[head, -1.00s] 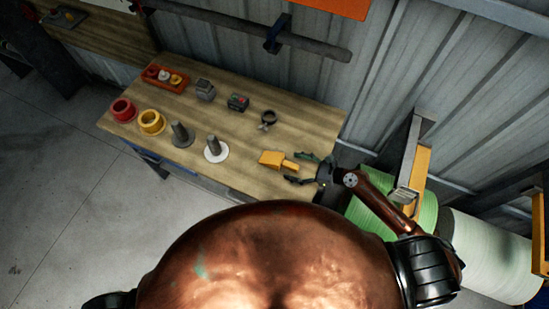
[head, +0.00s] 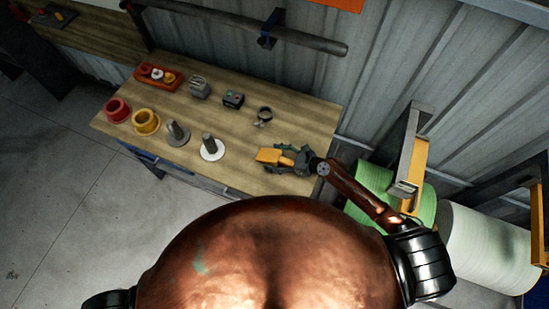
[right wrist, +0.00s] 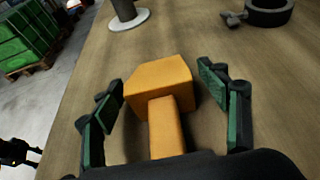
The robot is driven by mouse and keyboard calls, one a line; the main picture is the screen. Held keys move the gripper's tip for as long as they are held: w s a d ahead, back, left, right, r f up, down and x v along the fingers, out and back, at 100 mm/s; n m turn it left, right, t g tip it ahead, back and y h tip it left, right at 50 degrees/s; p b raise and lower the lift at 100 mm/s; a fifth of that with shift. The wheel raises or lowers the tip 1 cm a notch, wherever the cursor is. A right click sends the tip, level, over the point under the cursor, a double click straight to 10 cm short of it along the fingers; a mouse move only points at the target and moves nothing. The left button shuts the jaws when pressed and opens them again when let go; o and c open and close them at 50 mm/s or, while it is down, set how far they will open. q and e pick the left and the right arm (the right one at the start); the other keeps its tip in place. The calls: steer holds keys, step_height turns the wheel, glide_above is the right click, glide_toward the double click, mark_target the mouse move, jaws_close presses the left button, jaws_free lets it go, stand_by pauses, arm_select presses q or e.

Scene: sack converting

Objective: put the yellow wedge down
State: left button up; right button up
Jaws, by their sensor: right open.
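The yellow wedge (head: 269,156) rests on the wooden table near its right end, with its narrow handle pointing toward my right gripper. My right gripper (head: 284,157) is open around the handle, low over the table. In the right wrist view the wedge (right wrist: 160,88) lies between the two green-padded fingers of the gripper (right wrist: 162,105), with a gap on each side. My left gripper is not in view.
The table (head: 235,130) also holds two grey posts on round bases (head: 212,148), red and yellow rings (head: 146,121), small grey devices and a dark clamp ring (head: 263,115).

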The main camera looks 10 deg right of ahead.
steer(key=shift+c, duration=0.6)
steer(key=c, duration=1.3)
steer(key=shift+c, duration=0.8)
steer(key=shift+r, duration=0.15)
